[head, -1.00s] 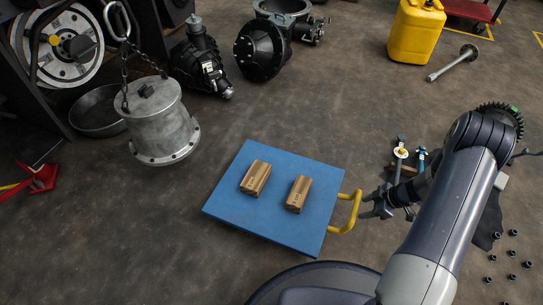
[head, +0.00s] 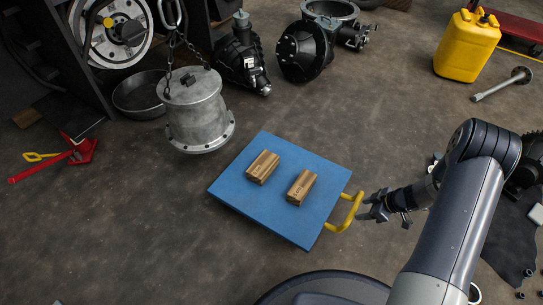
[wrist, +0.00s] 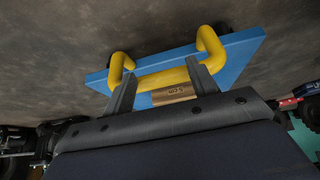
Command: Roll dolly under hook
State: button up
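The blue dolly (head: 240,203) lies flat on the floor at the middle of the head view, with a yellow handle (head: 349,212) at its right end. The handle spans the wrist view (wrist: 160,79). My gripper (head: 366,207) is at the handle, its fingers apart on the near side; they show in the wrist view (wrist: 161,68) too. I cannot tell whether they touch the bar. Two brown blocks, one (head: 262,167) and another (head: 301,188), lie on the dolly. A hook or link (head: 168,13) and chain hold a grey metal drum (head: 198,110) left of the dolly.
A pan (head: 140,95) and dark machine parts (head: 303,50) stand behind. A red tool (head: 80,153) lies at the left. A yellow canister (head: 466,47) and a metal shaft (head: 503,84) are at the right. A narrow strip of bare floor separates drum and dolly.

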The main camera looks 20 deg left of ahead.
jog(key=a, duration=0.4)
jog(key=w+a, duration=0.1)
jog(key=a, duration=0.3)
jog(key=w+a, duration=0.1)
jog(key=a, duration=0.3)
jog(key=shift+f, duration=0.2)
jog(key=a, duration=0.3)
jog(key=w+a, duration=0.1)
jog(key=a, duration=0.3)
jog(key=w+a, duration=0.1)
jog(key=a, duration=0.3)
jog(key=shift+w+a+r, duration=0.15)
jog(key=shift+a+r, duration=0.05)
jog(key=w+a, duration=0.1)
jog(key=a, duration=0.4)
jog(key=w+a, duration=0.1)
jog(key=a, duration=0.5)
jog(key=w+a, duration=0.1)
jog(key=a, duration=0.5)
jog(key=shift+w+a, duration=0.1)
jog(key=shift+w, duration=0.05)
jog(key=d, duration=0.2)
jog(key=s+d, duration=0.1)
jog(key=d, duration=0.5)
jog(key=shift+s+d+r, duration=0.1)
jog(key=shift+s+r, duration=0.05)
jog(key=shift+s, duration=0.1)
notch_tip(320, 180, up, 9)
jog(key=p, duration=0.3)
